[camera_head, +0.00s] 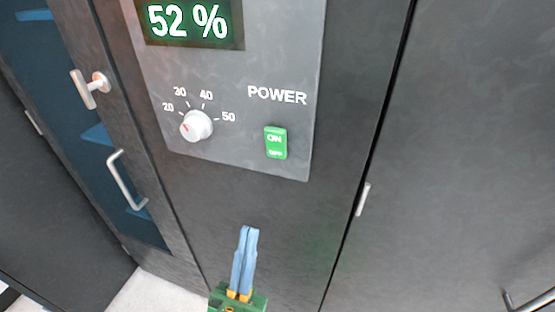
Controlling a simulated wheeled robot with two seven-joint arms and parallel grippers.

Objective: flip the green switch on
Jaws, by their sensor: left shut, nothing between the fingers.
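The green switch (276,143) is a small lit rocker on the grey control panel (225,152), below the word POWER. "ON" shows on its upper part and smaller lettering near its bottom edge; which way it is tilted I cannot tell. My left gripper (249,230), with long blue fingers on a green body, is at the bottom middle. Its fingers are together with nothing between them. They point up and lie below the switch in the picture, apart from it. My right gripper is not in view.
A white dial (196,125) marked 20 to 50 sits left of the switch. A display (190,22) above reads 52 %. Handles (126,181) and a latch (90,88) stick out at the left, and another handle (362,199) at the right. The dark front below the panel is clear.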

